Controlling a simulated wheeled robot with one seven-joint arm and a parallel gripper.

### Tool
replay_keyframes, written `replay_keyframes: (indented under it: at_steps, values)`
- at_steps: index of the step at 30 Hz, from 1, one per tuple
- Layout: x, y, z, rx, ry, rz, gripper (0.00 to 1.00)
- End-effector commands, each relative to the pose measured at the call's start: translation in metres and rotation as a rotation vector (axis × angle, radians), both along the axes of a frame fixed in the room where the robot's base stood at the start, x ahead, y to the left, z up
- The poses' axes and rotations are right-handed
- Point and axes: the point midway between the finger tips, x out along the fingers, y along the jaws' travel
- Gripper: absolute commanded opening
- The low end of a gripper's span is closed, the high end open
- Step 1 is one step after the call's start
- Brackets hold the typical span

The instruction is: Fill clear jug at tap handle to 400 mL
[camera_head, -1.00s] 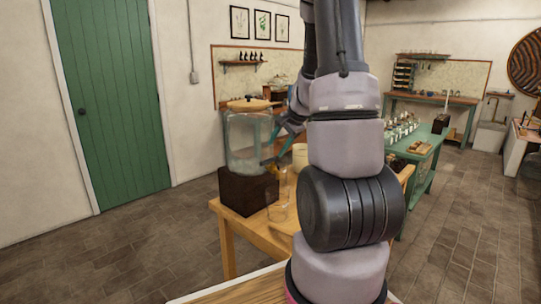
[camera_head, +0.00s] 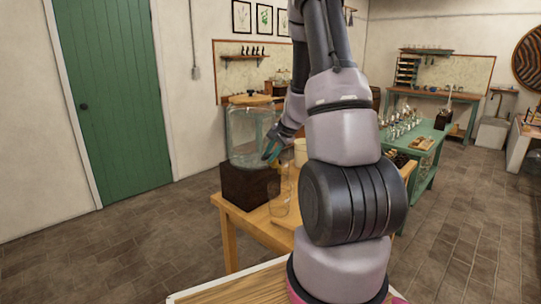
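A large glass dispenser jar (camera_head: 246,134) with a wooden lid stands on a dark wooden block (camera_head: 247,186) on the wooden table. A small amber-coloured tap (camera_head: 278,165) shows low at the jar's right side. A clear jug (camera_head: 280,197) stands upright on the table under the tap, to the right of the block. My gripper (camera_head: 270,151) is in front of the jar's right side, just above the tap, pointing down and left. At this size I cannot tell its finger opening or whether it touches the tap handle. The jug's water level is too small to read.
A pale container (camera_head: 301,152) stands behind the jug, partly hidden by my arm. The wooden table (camera_head: 245,227) has some bare surface at its front. A green bench (camera_head: 430,150) with glassware stands at the right. The floor at left is clear.

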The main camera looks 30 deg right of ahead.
Motion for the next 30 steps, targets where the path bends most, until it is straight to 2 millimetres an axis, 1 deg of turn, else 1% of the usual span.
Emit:
replay_keyframes:
  at_steps: [3, 4, 5, 11, 19, 26, 30]
  values:
    - [-0.0002, -0.0001, 0.0001, 0.000, 0.000, 0.000, 0.00]
    - [-0.0002, -0.0001, 0.0001, 0.000, 0.000, 0.000, 0.12]
    - [-0.0002, -0.0001, 0.0001, 0.000, 0.000, 0.000, 0.00]
    - [-0.0005, -0.0016, 0.0001, -0.001, 0.000, 0.022, 0.00]
    - [-0.0050, -0.0055, 0.0003, -0.001, 0.000, 0.201, 0.00]
    - [-0.0054, -0.0052, 0.0002, -0.001, 0.000, 0.210, 0.00]
    - [-0.0036, -0.0021, 0.0005, -0.001, 0.000, 0.151, 0.00]
